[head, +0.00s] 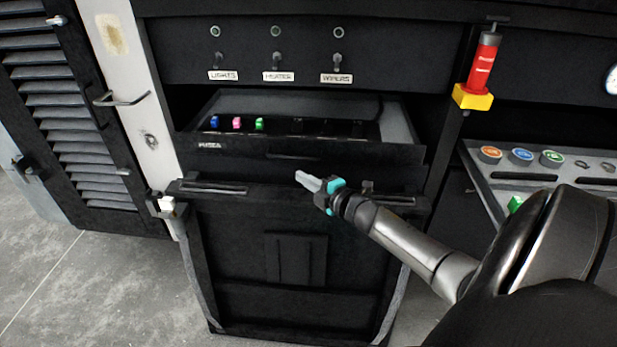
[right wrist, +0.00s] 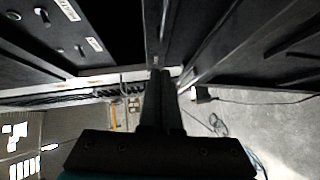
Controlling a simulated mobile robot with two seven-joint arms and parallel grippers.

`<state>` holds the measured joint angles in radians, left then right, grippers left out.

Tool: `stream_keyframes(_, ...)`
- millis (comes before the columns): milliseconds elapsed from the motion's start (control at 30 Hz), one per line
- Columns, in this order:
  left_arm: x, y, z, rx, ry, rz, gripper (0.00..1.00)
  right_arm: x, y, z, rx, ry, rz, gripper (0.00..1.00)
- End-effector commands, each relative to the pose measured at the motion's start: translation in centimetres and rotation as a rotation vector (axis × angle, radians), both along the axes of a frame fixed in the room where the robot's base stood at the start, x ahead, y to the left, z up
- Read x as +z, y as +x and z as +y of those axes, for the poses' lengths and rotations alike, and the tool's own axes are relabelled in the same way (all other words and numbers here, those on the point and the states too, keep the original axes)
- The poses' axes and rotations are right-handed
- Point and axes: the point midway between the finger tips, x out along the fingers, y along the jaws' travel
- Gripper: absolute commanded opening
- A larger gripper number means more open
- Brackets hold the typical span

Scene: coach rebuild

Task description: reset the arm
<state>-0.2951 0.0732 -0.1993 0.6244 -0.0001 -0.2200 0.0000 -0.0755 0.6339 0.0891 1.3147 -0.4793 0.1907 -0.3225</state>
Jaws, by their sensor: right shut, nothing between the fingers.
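My right arm comes in from the right in the head view. Its gripper (head: 308,181) is shut and empty, pointing left, in front of the black cabinet just below the open fuse drawer (head: 330,150). In the right wrist view the shut fingers (right wrist: 160,85) point away from the camera, with dark panels on both sides. Whether the gripper touches the cabinet cannot be told. My left gripper is not in view.
A black panel (head: 255,270) hangs below the drawer. Labelled switches (head: 278,64) sit above. A red cylinder (head: 483,62) in a yellow holder (head: 472,97) and a button console (head: 535,173) stand at right. Grey floor (head: 110,290) is clear at lower left.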

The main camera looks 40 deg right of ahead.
Motion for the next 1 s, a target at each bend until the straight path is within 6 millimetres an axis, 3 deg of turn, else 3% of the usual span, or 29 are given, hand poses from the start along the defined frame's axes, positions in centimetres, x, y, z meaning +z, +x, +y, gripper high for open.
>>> stream_keyframes(200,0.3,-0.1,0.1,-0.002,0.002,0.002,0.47,0.2,-1.3,0.1,0.0,0.0,0.0,0.0)
stream_keyframes(567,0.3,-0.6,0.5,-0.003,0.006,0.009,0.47,-0.5,-1.7,0.1,-0.007,0.014,0.011,0.0)
stream_keyframes(667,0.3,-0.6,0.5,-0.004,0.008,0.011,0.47,-3.4,-2.7,0.3,-0.043,0.077,0.06,0.0)
stream_keyframes(767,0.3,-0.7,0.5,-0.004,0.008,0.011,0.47,-8.8,-5.0,0.9,-0.113,0.189,0.154,0.0)
stream_keyframes(1000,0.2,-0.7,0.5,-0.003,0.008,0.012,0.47,-23.9,-14.7,5.5,-0.344,0.499,0.454,0.0)
